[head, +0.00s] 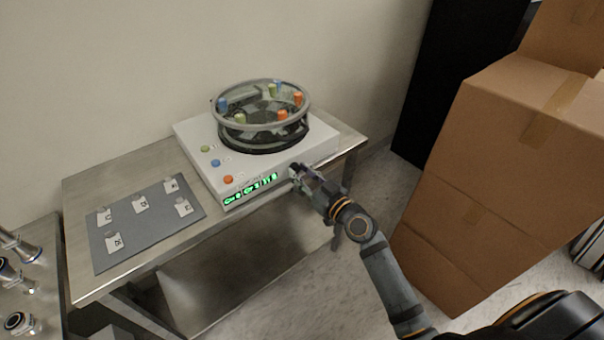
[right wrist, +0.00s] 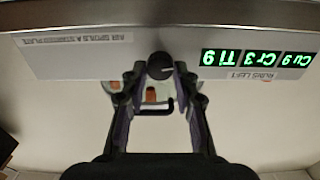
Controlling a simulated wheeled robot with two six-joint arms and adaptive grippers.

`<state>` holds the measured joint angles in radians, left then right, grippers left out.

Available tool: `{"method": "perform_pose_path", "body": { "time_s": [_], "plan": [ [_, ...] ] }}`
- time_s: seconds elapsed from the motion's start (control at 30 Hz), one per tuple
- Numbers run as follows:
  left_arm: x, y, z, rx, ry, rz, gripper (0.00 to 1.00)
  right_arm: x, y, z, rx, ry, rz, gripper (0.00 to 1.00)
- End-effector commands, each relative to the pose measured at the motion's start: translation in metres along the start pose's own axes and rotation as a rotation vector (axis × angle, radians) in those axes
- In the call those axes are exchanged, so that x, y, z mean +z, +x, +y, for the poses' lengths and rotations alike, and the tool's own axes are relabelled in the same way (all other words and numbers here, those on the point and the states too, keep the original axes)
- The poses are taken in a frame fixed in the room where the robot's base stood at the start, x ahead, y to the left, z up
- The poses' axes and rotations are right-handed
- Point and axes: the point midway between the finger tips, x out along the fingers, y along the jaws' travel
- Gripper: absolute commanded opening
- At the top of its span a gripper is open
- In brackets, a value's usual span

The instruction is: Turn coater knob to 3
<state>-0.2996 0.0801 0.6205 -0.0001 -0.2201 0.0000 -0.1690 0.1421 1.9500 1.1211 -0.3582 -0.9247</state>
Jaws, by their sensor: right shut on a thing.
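The coater (head: 190,135) is a white box on a metal table, topped by a round glass-like chamber (head: 262,115) with colored pegs. Its front has a green lit display (head: 250,190); in the right wrist view it appears upside down (right wrist: 257,59) and seems to read Cu 9, Cr 3, Ti 9. The dark round knob (right wrist: 159,66) is on the front panel, with a light pointer line. My right gripper (head: 300,178) is at the front right of the coater, its fingers shut on the knob in the right wrist view (right wrist: 160,85). My left gripper is out of view.
A grey mat (head: 150,245) with several labelled tags lies on the table's (head: 90,185) left. Large cardboard boxes (head: 490,150) stand close to the right of my right arm. Metal fittings (head: 15,270) sit at the far left. A dark cabinet (head: 445,70) stands behind the boxes.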

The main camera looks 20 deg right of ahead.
Motion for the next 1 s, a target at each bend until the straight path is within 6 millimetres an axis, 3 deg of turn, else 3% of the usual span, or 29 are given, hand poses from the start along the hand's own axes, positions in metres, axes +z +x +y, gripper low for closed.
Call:
{"method": "perform_pose_path", "body": {
  "time_s": [0.37,1.0],
  "plan": [
    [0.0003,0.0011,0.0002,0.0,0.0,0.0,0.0,0.0005,-0.0001,0.0004,0.0,0.108,-0.001,0.0],
    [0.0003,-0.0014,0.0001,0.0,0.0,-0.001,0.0,0.0006,-0.0002,0.0018,0.001,0.687,-0.001,0.0]
  ]
}}
